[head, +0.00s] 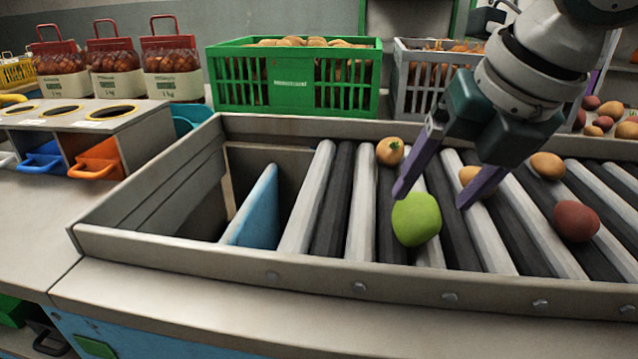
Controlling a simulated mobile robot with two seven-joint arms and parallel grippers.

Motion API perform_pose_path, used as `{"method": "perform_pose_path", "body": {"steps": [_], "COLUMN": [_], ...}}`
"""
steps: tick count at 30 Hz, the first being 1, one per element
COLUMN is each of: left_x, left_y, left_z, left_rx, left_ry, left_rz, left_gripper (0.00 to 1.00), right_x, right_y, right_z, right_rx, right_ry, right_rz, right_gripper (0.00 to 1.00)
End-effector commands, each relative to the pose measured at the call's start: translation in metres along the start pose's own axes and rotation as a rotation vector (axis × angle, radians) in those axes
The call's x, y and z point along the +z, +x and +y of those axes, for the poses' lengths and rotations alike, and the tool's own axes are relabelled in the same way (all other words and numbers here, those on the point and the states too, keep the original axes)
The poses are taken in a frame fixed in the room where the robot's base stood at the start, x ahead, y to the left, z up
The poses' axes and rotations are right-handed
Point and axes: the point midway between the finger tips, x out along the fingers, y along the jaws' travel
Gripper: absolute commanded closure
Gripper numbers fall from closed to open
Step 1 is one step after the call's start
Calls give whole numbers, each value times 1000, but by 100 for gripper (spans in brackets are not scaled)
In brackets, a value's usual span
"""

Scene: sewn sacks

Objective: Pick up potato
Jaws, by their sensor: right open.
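My right gripper (430,199) is open over the roller conveyor, with its two purple fingers pointing down. A green potato (416,220) lies on the rollers close to the left finger. A yellow-brown potato (467,176) is partly hidden behind the right finger. A small tan potato (390,151) with a green spot lies behind the left finger. Another tan potato (547,165) and a reddish potato (576,220) lie farther right on the rollers. Nothing is held. My left gripper is out of view.
The roller conveyor (345,263) has raised metal edges. An open chute with a blue flap (256,212) is at its left end. A green crate (226,98) and a grey crate (402,100) stand behind. Red-topped sacks (173,88) stand at the back left.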

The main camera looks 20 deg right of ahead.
Motion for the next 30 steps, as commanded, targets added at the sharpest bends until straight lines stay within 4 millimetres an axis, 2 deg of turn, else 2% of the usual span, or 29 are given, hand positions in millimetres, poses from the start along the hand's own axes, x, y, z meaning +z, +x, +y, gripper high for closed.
{"method": "perform_pose_path", "body": {"steps": [9,12,19,30], "left_x": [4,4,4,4], "left_y": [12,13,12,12], "left_z": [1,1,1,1], "left_rx": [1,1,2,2], "left_ry": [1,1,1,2], "left_rz": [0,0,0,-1], "left_gripper": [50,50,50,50], "right_x": [-3,-3,-2,-2], "right_y": [46,52,53,52], "right_z": [-2,-2,-2,-2], "right_rx": [-1,0,0,0], "right_ry": [2,0,0,0], "right_rz": [2,1,0,0], "right_gripper": [22,22,23,65]}}
